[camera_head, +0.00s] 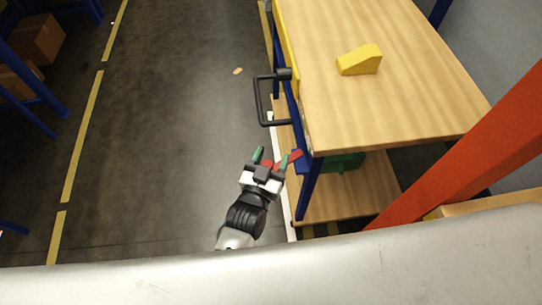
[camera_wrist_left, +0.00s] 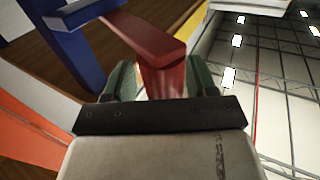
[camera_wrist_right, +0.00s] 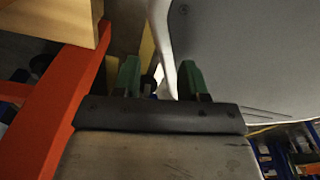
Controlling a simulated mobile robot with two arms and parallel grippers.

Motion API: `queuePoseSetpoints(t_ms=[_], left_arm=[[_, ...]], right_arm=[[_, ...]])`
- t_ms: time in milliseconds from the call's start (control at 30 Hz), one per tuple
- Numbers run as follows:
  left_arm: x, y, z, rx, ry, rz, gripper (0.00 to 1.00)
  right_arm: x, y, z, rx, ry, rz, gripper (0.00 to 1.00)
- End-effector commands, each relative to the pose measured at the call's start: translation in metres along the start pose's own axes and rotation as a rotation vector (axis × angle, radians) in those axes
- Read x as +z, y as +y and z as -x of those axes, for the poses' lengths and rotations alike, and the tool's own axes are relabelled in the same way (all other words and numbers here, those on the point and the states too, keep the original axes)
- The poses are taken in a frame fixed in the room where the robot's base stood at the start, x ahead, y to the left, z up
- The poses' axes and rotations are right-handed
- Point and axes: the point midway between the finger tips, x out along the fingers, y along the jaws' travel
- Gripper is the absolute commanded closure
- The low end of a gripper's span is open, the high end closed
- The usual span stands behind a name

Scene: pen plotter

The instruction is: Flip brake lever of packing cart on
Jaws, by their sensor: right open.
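The packing cart (camera_head: 450,110) has a wooden top, a lower shelf and a blue frame. Its red brake lever (camera_head: 296,155) sticks out at the near left corner, beside a blue post; the lever also shows in the left wrist view (camera_wrist_left: 145,35). My left gripper (camera_head: 271,159) is at the lever with its green fingertips apart. In the left wrist view (camera_wrist_left: 161,82) a red part lies between the fingers; contact is not clear. My right gripper (camera_wrist_right: 159,77) is open with no object between its fingers, and is not visible in the head view.
A yellow wedge-shaped block (camera_head: 360,60) sits on the cart top. A dark handle (camera_head: 262,100) projects from the cart's left side. A red-orange beam (camera_head: 465,150) slants along the right. The floor (camera_head: 160,130) left of the cart is largely clear.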

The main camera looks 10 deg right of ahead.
Motion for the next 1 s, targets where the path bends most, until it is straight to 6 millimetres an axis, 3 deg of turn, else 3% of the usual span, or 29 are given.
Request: queuePoseSetpoints(t_ms=[300,700,1000], left_arm=[[0.001,-0.001,0.007,-0.001,-0.002,-0.002,0.43],[0.001,0.000,0.081,0.000,-0.004,-0.002,0.43],[0.000,0.000,0.108,0.000,-0.001,-0.001,0.43]], right_arm=[[0.000,0.000,0.001,0.000,0.001,0.000,0.57],[0.021,0.000,0.001,0.000,-0.011,0.002,0.57],[0.025,0.000,0.000,-0.001,-0.014,0.006,0.57]])
